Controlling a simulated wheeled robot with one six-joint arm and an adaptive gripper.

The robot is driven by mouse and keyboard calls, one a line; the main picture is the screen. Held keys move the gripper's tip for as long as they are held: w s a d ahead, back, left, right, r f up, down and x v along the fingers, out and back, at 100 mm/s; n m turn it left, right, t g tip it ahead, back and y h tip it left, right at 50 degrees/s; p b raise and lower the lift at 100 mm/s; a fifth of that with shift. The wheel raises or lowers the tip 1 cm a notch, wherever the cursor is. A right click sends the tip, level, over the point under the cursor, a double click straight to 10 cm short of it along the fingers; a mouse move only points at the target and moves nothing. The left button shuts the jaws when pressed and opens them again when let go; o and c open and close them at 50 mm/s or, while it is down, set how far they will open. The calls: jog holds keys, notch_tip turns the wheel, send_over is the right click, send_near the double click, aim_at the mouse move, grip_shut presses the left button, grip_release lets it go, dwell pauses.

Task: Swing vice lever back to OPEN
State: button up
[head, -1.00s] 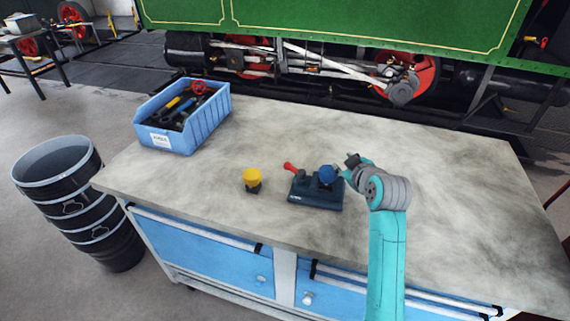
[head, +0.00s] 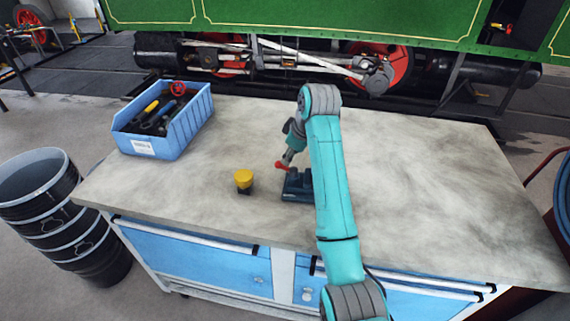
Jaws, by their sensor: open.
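The small dark blue vice (head: 294,190) sits on the workbench, partly hidden behind my arm. Its red-tipped lever (head: 282,166) shows at the vice's left back side. My gripper (head: 289,158) is just above and beside the red tip, pointing down towards it. It is open, but its fingers are small and dark, and I cannot tell whether they touch the lever. The vice's right part and the blue knob seen earlier are hidden behind my arm.
A yellow-topped block (head: 244,180) stands left of the vice. A blue bin (head: 172,137) of tools is at the bench's back left. The grey bench top (head: 420,180) is clear on the right. Black buckets (head: 62,215) stand on the floor at left.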

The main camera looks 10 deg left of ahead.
aim_at(286, 168)
jog(key=x, duration=0.7)
grip_shut()
